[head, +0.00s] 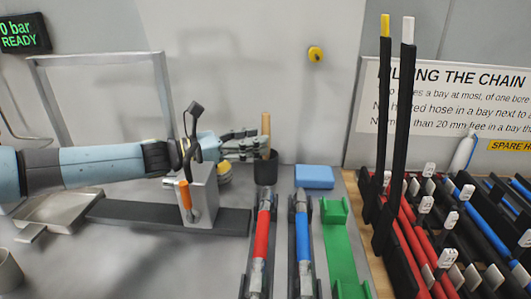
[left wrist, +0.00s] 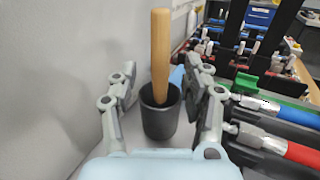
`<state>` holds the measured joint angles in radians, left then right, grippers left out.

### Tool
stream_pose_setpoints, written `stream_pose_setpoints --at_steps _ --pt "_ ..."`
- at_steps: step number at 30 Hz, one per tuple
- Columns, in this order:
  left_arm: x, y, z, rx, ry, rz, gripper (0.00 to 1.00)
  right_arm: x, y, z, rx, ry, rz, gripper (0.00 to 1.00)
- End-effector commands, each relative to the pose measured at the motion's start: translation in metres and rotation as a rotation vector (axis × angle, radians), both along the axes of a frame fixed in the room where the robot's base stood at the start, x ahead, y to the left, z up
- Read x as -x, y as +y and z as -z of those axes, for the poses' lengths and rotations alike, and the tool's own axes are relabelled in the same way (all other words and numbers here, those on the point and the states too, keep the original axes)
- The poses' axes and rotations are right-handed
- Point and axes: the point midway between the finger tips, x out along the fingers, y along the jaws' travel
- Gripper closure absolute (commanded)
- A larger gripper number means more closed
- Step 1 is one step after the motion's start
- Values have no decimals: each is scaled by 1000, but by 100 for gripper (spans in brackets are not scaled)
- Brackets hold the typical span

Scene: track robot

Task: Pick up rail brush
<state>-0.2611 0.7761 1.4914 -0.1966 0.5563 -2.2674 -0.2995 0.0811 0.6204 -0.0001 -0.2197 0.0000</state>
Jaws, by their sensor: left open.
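The rail brush shows as an upright pale wooden handle (head: 266,123) standing in a black cup (head: 265,170); its lower end is hidden inside the cup. In the left wrist view the handle (left wrist: 160,50) rises out of the cup (left wrist: 160,118), nearly in the middle of the picture. My left gripper (head: 252,145) reaches in from the left at the height of the handle, just above the cup. In the left wrist view its open fingers (left wrist: 162,82) stand to either side of the handle, with gaps on both sides. I cannot tell how deep the handle sits between them. My right gripper is out of view.
A hose rack (head: 400,250) stands farther right.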

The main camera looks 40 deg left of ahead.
Motion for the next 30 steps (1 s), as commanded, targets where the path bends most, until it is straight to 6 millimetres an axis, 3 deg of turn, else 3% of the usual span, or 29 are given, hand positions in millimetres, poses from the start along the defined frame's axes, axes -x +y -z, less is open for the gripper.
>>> stream_pose_setpoints --at_steps 6,14,25,30 --pt "-28 -12 0 2 -2 -1 51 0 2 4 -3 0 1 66" --pt "-30 -13 1 2 1 0 51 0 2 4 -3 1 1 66" --pt "-30 -13 1 1 0 0 97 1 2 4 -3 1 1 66" --pt "-30 -13 1 1 0 0 100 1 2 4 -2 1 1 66"
